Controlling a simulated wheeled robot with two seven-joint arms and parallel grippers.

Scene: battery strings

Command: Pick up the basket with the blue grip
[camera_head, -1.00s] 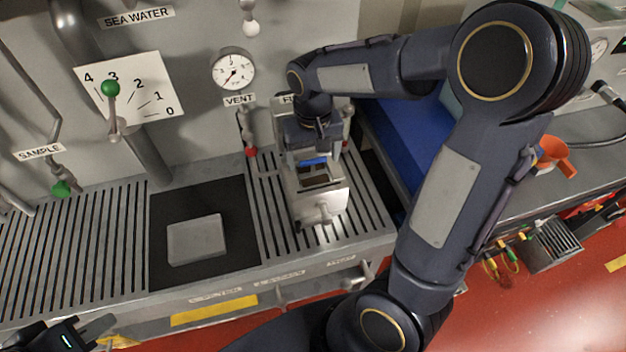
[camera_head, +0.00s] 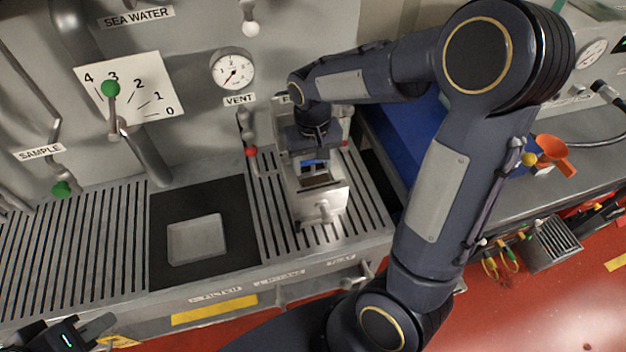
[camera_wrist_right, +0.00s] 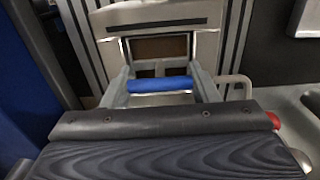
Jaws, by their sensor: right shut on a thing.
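The basket with the blue grip sits in a light metal housing (camera_head: 322,203) on the slatted counter at centre. Its blue grip (camera_head: 313,162) shows just below my right gripper (camera_head: 312,154), which reaches down from above. In the right wrist view the blue grip (camera_wrist_right: 160,84) is a horizontal bar between two pale side arms, in front of a brown opening. My right gripper is shut on the grip; its fingertips are mostly hidden. My left gripper (camera_head: 98,332) is at the bottom left corner, partly cut off, open and empty, away from the basket.
A pale shallow tray (camera_head: 197,239) lies on the black mat to the left. Valve handles with green knobs (camera_head: 110,89) and red knobs (camera_head: 251,152) stand near the wall.

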